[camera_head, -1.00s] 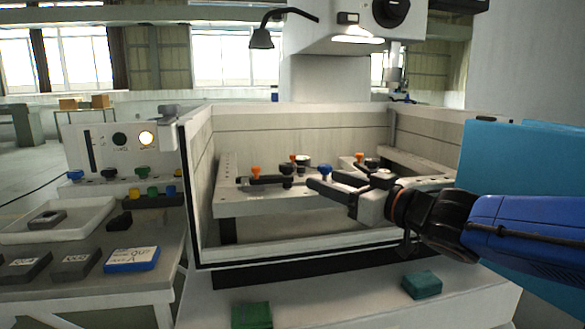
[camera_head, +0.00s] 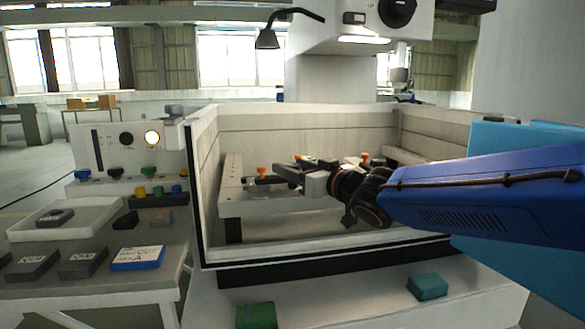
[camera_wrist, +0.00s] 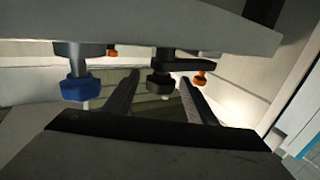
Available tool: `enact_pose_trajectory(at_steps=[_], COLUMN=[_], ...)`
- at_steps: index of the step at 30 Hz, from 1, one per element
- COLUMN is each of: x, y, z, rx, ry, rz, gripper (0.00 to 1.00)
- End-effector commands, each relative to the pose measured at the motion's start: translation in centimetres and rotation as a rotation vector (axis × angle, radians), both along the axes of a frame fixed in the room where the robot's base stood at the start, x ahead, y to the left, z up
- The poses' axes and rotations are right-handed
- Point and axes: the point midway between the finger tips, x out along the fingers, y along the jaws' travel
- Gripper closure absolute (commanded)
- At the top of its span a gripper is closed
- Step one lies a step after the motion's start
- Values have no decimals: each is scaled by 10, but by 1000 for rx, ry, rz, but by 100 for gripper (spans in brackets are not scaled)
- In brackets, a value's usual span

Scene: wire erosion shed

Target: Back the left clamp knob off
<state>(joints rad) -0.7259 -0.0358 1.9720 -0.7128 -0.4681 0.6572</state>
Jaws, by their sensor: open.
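The left clamp is a dark bar (camera_head: 258,181) on the pale work frame inside the tank. An orange knob (camera_head: 262,171) stands at its outer end. In the wrist view, which looks upside down, a black knob (camera_wrist: 160,84) on the same clamp lies between my finger lines, with the orange knob (camera_wrist: 201,79) to its right. A blue knob (camera_wrist: 80,88) is left of my fingers. My gripper (camera_head: 277,173) is open, level with the clamp and just right of the orange knob; it hides the black and blue knobs in the head view. I cannot tell if it touches anything.
The tank's front wall (camera_head: 330,257) runs below my arm. Another orange knob (camera_head: 365,158) stands farther right. A blue panel (camera_head: 490,140) is at the right. A side bench with a white tray (camera_head: 65,230) and blocks is at the left.

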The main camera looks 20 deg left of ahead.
Motion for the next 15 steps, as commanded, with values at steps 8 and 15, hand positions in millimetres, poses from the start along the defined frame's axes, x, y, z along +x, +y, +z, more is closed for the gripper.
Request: enact_pose_trajectory(at_steps=[8,15], x=[3,3], y=[5,5], z=[0,0], rx=[0,0], ry=[0,0], rz=[0,0], gripper=[49,78])
